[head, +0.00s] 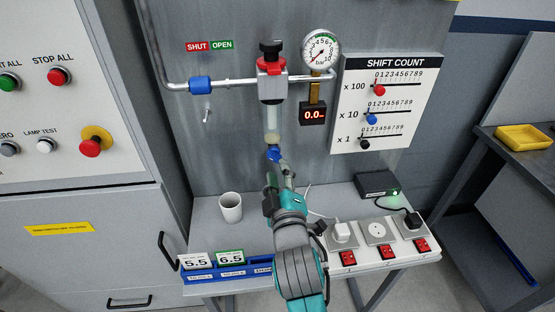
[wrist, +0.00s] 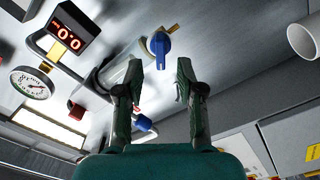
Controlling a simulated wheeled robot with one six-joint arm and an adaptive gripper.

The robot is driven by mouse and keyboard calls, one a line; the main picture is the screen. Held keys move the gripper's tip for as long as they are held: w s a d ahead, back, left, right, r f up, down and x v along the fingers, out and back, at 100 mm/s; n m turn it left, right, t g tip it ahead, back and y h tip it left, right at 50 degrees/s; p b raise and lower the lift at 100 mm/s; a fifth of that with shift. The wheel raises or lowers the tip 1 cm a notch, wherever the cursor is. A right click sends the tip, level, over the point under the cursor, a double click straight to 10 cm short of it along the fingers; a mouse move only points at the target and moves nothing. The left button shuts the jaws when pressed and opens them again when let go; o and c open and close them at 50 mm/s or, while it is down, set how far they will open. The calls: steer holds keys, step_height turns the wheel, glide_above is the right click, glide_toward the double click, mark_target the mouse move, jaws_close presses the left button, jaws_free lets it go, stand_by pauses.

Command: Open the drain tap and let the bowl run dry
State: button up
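The filter unit has a clear bowl (head: 271,117) under a red and grey head (head: 272,72), with something pale yellowish at its bottom. The drain tap (head: 273,154) is a blue handle just below the bowl. In the wrist view, the drain tap (wrist: 159,45) lies ahead of and between my fingers, with the bowl (wrist: 112,72) behind the left finger. My gripper (wrist: 159,75) is open and empty, its fingers apart. In the head view, my gripper (head: 281,172) is just below the tap; whether it touches the tap is unclear.
A gauge (head: 321,48) and a red display (head: 313,113) reading 0.0 hang right of the filter. A blue pipe valve (head: 201,85) is at left. A white cup (head: 231,207), blue bin (head: 229,271) and socket strip (head: 377,241) occupy the bench below.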

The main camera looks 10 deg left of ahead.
mark_target(276, 161)
steer(key=shift+x, duration=2.5)
jaws_close()
